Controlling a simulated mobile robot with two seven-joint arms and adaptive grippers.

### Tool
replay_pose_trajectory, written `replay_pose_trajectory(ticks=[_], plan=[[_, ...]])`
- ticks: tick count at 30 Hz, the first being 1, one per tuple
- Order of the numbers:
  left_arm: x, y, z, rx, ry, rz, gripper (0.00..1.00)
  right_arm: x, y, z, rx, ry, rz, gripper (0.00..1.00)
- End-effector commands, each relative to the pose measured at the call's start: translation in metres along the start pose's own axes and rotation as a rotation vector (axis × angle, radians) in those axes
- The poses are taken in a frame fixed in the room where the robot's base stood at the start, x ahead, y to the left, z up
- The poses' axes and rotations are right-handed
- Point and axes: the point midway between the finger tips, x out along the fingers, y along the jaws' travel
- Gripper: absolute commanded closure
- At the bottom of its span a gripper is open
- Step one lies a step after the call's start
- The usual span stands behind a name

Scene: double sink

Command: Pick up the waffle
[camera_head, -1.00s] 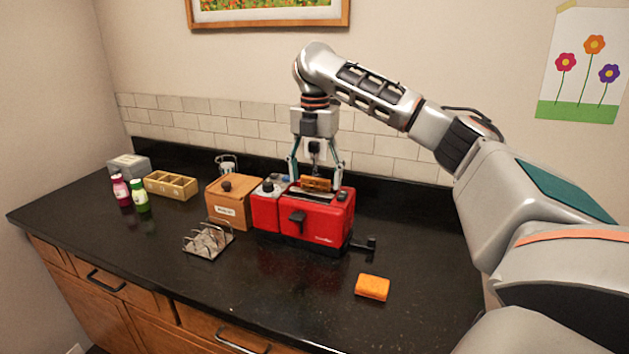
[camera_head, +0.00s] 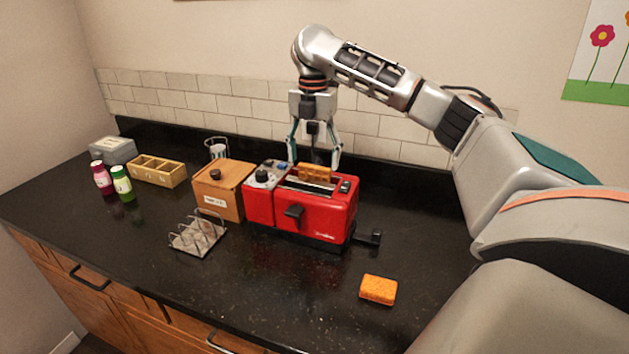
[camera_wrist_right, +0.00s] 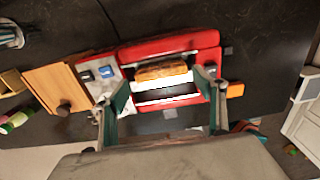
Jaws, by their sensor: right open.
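A golden-brown waffle (camera_head: 315,173) stands upright in a slot of the red toaster (camera_head: 325,215), its top part showing above the slot. It also shows in the right wrist view (camera_wrist_right: 162,70); its lower part is hidden inside the toaster. My right gripper (camera_head: 314,161) is open and empty, just above the toaster, with its fingers pointing down on either side of the waffle's top. In the right wrist view its fingertips (camera_wrist_right: 163,84) are apart and the waffle lies between and slightly beyond them. My left gripper is not in view.
A wooden box (camera_head: 222,190) stands left of the toaster, with a metal rack (camera_head: 197,236) in front of it. An orange block (camera_head: 378,290) lies on the black counter (camera_head: 280,305) at front right. Bottles and a compartment box (camera_head: 157,171) stand further left. The front counter is mostly clear.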

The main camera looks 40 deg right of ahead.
Motion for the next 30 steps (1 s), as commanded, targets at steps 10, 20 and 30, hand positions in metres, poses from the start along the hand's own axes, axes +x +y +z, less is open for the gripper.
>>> replay_pose_trajectory(ticks=[10, 20, 30], plan=[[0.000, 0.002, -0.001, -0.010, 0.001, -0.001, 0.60, 0.040, -0.003, 0.002, 0.000, 0.001, -0.001, 0.31], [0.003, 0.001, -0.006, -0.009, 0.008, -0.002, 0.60, 0.041, -0.002, 0.003, 0.001, 0.000, -0.001, 0.52], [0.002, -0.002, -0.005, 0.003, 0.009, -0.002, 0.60, 0.041, -0.002, 0.003, 0.000, 0.000, -0.001, 0.52]])
